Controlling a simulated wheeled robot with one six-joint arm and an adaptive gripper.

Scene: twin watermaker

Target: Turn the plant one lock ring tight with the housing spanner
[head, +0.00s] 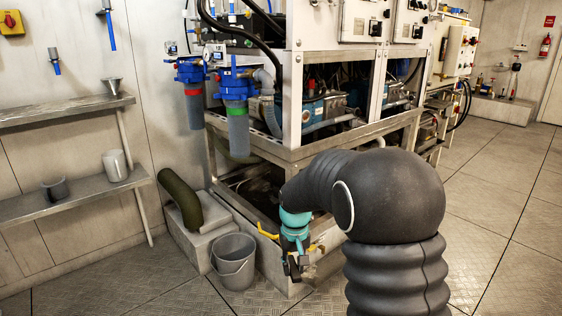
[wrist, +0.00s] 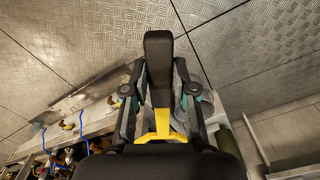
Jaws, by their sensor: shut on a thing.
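Two filter housings hang at the plant's left corner in the head view. Both have blue heads and grey bowls; the left one (head: 193,100) has a red ring (head: 193,92), the right one (head: 237,125) a green ring (head: 236,102). Which is plant one I cannot tell. My gripper (head: 293,266) points down, low beside the frame, below and right of the housings and well apart from them. It is shut on a yellow piece (wrist: 164,126), which looks like the housing spanner. Yellow also shows beside the gripper in the head view; most of the tool is hidden.
A grey bucket (head: 234,264) stands on the floor left of my gripper. The steel plant frame (head: 300,150) is close to my arm. Shelves line the left wall. Floor is clear at right.

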